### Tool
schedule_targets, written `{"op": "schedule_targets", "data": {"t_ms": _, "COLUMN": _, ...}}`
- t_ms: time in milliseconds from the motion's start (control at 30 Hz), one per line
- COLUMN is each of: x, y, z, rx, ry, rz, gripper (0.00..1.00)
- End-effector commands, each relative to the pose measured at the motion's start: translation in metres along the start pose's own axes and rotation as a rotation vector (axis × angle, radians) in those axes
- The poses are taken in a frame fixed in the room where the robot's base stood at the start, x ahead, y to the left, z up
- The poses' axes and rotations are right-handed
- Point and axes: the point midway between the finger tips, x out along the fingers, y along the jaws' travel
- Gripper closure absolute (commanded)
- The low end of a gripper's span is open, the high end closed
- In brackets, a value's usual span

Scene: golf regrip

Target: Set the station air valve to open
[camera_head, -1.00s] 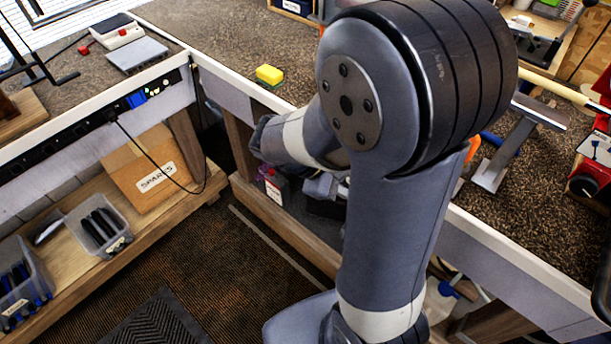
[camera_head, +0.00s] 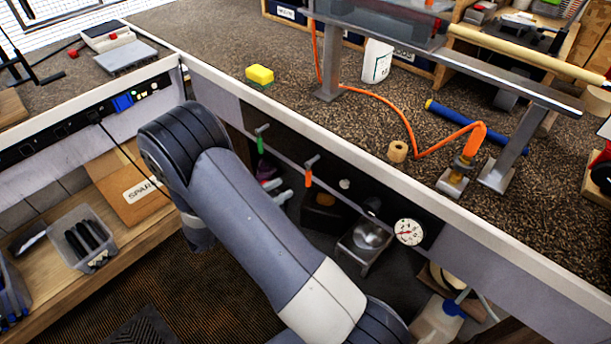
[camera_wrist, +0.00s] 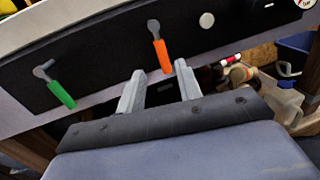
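Two lever valves sit on a black panel under the bench's front edge. The green-handled lever (camera_head: 260,144) is left of the orange-handled lever (camera_head: 308,177). In the wrist view the green handle (camera_wrist: 61,94) and orange handle (camera_wrist: 163,57) both hang downward from their pivots, slightly tilted. No label shows which is the station air valve. My gripper (camera_wrist: 158,69) is open, its two fingers apart and empty. The orange handle's lower end appears between and just beyond the fingertips; contact cannot be told. In the head view my gripper is not visible.
A round gauge (camera_head: 409,232) is at the panel's right. A yellow sponge (camera_head: 260,75) lies near the edge.

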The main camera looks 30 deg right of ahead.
Motion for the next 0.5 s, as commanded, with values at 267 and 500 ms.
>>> {"op": "schedule_targets", "data": {"t_ms": 267, "x": 0.052, "y": -0.002, "z": 0.001, "rx": 0.000, "ry": 0.003, "rz": -0.008, "gripper": 0.67}}
{"op": "schedule_targets", "data": {"t_ms": 500, "x": 0.086, "y": -0.002, "z": 0.001, "rx": 0.001, "ry": 0.003, "rz": -0.006, "gripper": 0.67}}
